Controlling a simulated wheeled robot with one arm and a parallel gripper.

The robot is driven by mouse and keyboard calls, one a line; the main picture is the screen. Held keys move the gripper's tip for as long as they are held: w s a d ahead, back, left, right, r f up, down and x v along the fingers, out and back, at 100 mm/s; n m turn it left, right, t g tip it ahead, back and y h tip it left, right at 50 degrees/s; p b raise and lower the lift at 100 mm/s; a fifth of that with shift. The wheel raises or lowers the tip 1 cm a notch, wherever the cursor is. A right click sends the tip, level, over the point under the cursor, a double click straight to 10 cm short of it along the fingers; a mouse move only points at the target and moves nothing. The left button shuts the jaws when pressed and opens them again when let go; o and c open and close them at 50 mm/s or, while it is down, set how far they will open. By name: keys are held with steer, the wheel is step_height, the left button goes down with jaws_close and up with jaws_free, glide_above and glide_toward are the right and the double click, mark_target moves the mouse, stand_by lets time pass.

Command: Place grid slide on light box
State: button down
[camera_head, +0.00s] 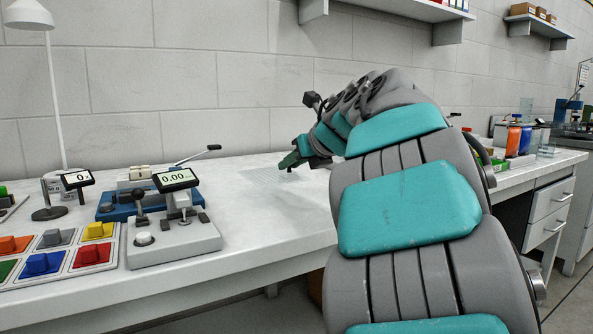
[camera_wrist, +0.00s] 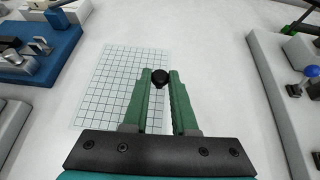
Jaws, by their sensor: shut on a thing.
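The grid slide (camera_wrist: 122,85) is a thin, clear sheet with a dark square grid. In the wrist view it lies mostly left of my gripper, partly behind the left finger. A black knob (camera_wrist: 160,78) at its right edge sits between my fingertips. My gripper (camera_wrist: 161,80) has green fingers and is shut on this knob. In the head view the slide (camera_head: 262,176) shows faintly at the white table, left of my gripper (camera_head: 288,163). I cannot tell whether it touches the table. I cannot clearly pick out a light box.
Left on the table (camera_head: 290,218) stand a grey device with a display (camera_head: 175,245), a blue device (camera_head: 118,206), a tray of coloured blocks (camera_head: 66,252) and a lamp (camera_head: 52,90). Bottles (camera_head: 514,138) stand at the right. The wrist view shows a pale device (camera_wrist: 272,62) at right.

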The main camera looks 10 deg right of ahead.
steer(key=w+d, duration=0.1)
steer(key=w, duration=0.3)
steer(key=w+p, duration=0.1)
steer(key=w, duration=0.3)
steer(key=w+d+f, duration=0.1)
steer(key=w, duration=0.3)
steer(key=shift+w+d+f+p, duration=0.1)
steer(key=shift+w+d+p, duration=0.2)
steer(key=shift+p, duration=0.05)
step_height(320, 180, down, 2)
steer(key=shift+a+f+b, duration=0.1)
steer(key=shift+f+b, duration=0.05)
steer(key=shift+b, duration=0.3)
steer(key=shift+f, duration=0.6)
steer(key=c, duration=0.7)
jaws_free()
